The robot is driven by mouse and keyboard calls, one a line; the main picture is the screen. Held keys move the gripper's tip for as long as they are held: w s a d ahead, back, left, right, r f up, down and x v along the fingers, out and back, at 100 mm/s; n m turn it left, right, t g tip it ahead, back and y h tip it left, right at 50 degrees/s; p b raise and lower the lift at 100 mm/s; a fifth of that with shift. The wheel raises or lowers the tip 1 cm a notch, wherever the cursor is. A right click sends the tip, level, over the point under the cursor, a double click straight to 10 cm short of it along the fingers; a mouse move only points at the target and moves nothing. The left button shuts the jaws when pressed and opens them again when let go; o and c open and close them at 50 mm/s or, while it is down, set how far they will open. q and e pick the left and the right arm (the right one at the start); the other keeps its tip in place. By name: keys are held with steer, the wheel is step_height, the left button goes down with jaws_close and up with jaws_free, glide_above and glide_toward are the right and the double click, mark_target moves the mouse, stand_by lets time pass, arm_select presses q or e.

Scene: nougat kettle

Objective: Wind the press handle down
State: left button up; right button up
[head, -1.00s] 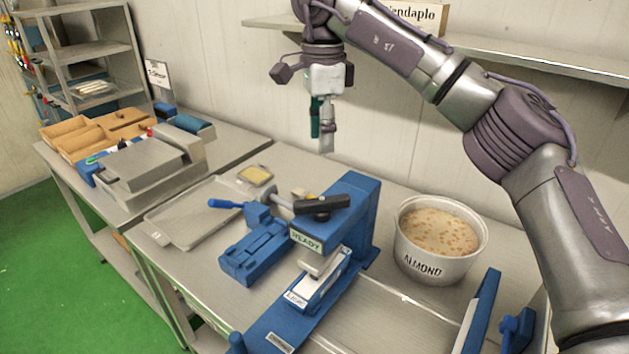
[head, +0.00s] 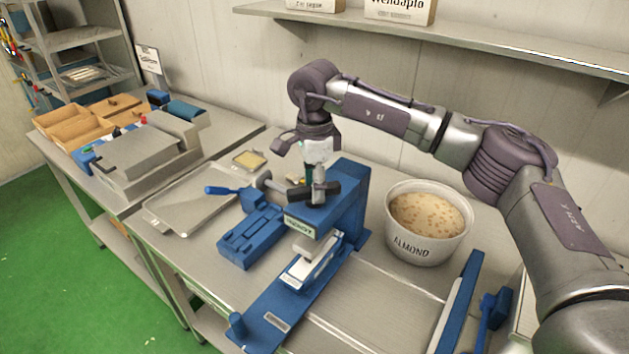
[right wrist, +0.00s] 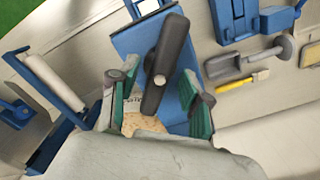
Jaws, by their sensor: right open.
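The blue press (head: 345,200) stands on the steel table, with a green-lettered label on its front. Its black handle bar (head: 328,190) lies across the top. In the right wrist view the handle (right wrist: 168,62) runs between the fingers, its round hub facing the camera. My right gripper (head: 318,190) points down at the handle from above. It also shows in the right wrist view (right wrist: 158,100), where its green-padded fingers are open, one on each side of the bar, with gaps visible. Contact cannot be told. My left gripper is not in view.
A white tub of almonds (head: 428,222) stands right of the press. A blue-handled tool (head: 235,191) and a metal tray (head: 190,205) lie to its left. Wooden boxes (head: 85,125) stand at the back left. A shelf (head: 450,40) runs along the wall.

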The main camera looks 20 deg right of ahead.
steer(key=c, duration=0.7)
jaws_close()
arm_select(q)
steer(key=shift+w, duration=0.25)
